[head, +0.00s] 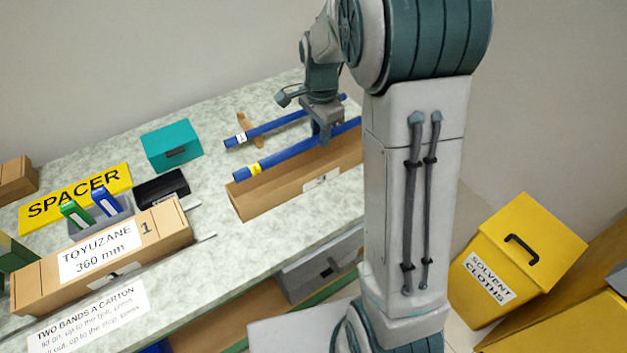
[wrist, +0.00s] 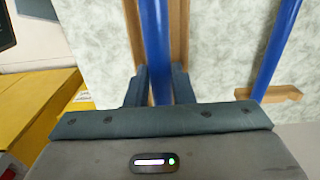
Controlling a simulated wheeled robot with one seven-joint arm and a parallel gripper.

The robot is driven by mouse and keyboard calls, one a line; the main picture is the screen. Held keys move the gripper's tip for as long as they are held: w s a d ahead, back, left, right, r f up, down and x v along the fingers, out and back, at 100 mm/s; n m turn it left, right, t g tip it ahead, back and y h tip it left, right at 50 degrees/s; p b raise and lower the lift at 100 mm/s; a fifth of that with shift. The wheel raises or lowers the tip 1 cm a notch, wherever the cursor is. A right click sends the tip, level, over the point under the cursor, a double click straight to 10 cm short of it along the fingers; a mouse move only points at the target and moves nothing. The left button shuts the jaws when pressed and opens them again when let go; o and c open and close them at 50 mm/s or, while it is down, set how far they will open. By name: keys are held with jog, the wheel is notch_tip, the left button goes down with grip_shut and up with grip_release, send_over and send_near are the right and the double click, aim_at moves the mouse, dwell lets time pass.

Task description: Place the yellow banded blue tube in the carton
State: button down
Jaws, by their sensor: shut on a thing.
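The yellow banded blue tube (head: 285,158) is held level in my gripper (head: 320,132), its yellow band near the left end. In the wrist view the tube (wrist: 157,45) runs between my gripper's fingers (wrist: 160,88). The open long carton (head: 265,203) lies on the bench under the tube, roughly parallel to it. In the wrist view carton walls (wrist: 179,30) show on both sides of the tube. The tube appears over the carton's opening; its exact height is unclear. My arm hides the right ends of tube and carton.
Another blue tube (head: 275,126) with a white band rests on wooden supports (head: 245,120) behind. A closed labelled carton (head: 150,238), a yellow SPACER sign (head: 80,197), a black box (head: 161,188) and a teal box (head: 172,146) stand left. A yellow bin (head: 515,255) stands right.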

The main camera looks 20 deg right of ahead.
notch_tip(320, 180, down, 10)
jog(key=shift+r, duration=0.1)
dwell(0.4)
jog(key=shift+f, duration=0.25)
jog(key=c, duration=1.5)
grip_release()
